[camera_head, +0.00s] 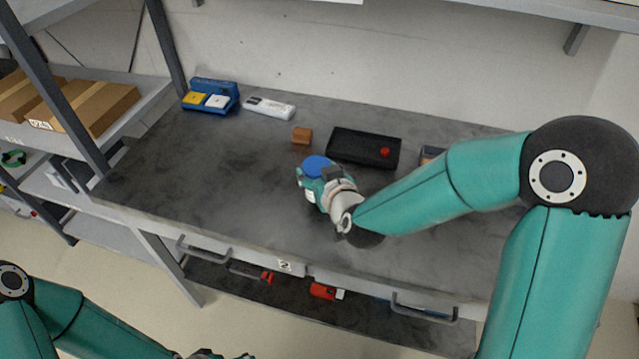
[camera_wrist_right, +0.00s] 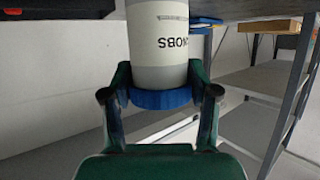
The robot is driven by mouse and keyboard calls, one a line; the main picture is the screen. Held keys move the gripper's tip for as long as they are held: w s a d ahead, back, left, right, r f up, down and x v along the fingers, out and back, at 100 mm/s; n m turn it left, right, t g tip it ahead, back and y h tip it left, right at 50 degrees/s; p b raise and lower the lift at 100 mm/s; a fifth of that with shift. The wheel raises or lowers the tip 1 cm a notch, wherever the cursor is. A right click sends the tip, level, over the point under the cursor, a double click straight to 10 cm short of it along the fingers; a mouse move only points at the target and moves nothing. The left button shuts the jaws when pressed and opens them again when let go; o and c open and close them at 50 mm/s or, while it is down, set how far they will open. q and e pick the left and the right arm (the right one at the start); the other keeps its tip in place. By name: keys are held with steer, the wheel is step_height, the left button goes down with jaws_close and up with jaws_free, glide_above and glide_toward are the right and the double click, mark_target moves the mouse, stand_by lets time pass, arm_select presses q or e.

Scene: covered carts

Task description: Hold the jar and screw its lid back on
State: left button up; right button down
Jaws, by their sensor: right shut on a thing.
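The jar's body is mostly hidden there. I cannot tell how tightly the lid sits. My left gripper (camera_head: 212,355) shows only in part at the bottom edge, away from the jar.
The grey bench (camera_head: 190,165) is clear to the left. A blue bin (camera_head: 212,92) and a white device (camera_head: 269,107) lie at the back left. Boxes (camera_head: 95,105) stand on the left shelf.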

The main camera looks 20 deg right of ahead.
steer(key=shift+f, duration=1.9)
steer(key=shift+c, duration=1.4)
jaws_free()
